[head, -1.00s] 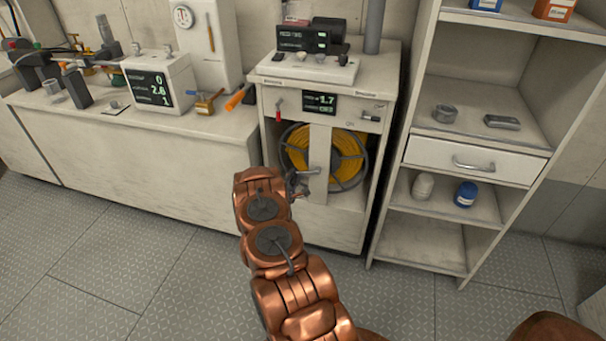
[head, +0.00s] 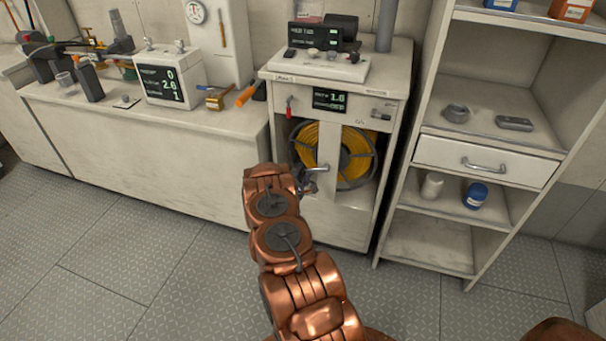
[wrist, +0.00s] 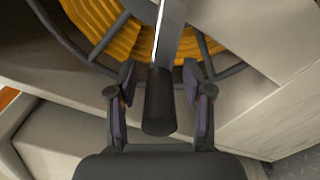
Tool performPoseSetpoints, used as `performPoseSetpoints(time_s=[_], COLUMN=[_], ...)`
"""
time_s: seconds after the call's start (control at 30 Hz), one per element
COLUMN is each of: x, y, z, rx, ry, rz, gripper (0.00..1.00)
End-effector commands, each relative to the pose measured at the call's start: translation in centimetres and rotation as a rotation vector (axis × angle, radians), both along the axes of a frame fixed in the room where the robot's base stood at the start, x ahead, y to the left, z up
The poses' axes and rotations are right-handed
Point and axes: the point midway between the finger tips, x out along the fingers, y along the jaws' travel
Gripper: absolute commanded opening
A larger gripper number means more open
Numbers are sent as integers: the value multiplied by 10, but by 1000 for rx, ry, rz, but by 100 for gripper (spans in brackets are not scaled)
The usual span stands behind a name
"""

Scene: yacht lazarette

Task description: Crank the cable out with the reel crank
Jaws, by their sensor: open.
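The cable reel (head: 352,156), wound with orange-yellow cable, sits in the open front of a pale cabinet behind a pale upright strip. It also shows in the wrist view (wrist: 100,25). The reel crank shows in the wrist view as a metal arm with a dark cylindrical handle (wrist: 159,100). My gripper (wrist: 158,85) is open, with one finger on each side of the handle and a gap to both. In the head view my gripper (head: 312,182) is small and partly hidden by my copper arm, in front of the reel. The crank is hard to make out there.
The cabinet (head: 345,230) carries a small display (head: 330,99) and a red lever (head: 289,107) above the reel. A shelf unit (head: 400,205) with a drawer stands close on the right. A workbench (head: 150,150) runs left. The floor in front is clear.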

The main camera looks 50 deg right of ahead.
Motion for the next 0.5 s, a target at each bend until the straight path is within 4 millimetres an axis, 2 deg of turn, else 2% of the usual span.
performPoseSetpoints(time_s=[0.27,0.5], x=[-5,-17], y=[13,48], z=[0,0], rx=[0,2], ry=[1,1], rz=[-1,1], gripper=[50,50])
